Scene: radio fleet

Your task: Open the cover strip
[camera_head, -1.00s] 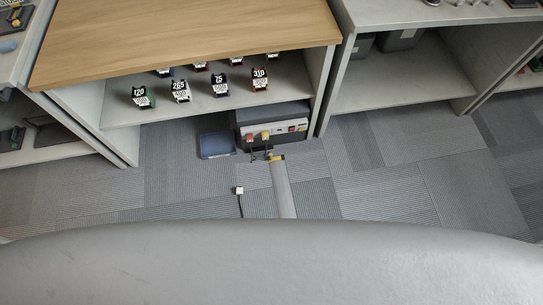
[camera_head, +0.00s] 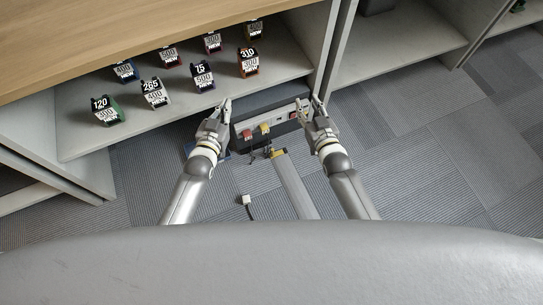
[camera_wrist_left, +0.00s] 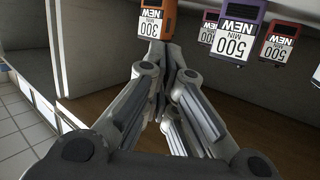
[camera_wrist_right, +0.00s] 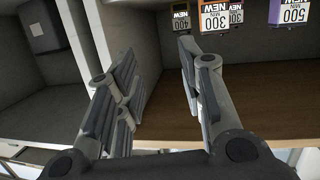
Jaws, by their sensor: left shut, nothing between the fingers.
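The cover strip (camera_head: 294,186) appears to be the long grey strip on the carpet in the head view, with a yellow piece (camera_head: 277,152) at its far end. It runs towards me until my body hides it. I cannot tell whether its lid is raised. My left gripper (camera_head: 226,104) is shut and empty, left of the strip's far end and by the shelf edge. In the left wrist view its fingertips (camera_wrist_left: 170,60) are together. My right gripper (camera_head: 306,106) is open and empty, right of the strip's far end. Its fingers (camera_wrist_right: 155,62) stand apart in the right wrist view.
A dark box with a light front panel (camera_head: 283,122) stands under the shelf between my grippers, with red and yellow plugs. Several labelled packs, one marked 310 (camera_head: 248,62), stand on the shelf (camera_head: 170,125). A white plug (camera_head: 245,199) on a cable lies left of the strip.

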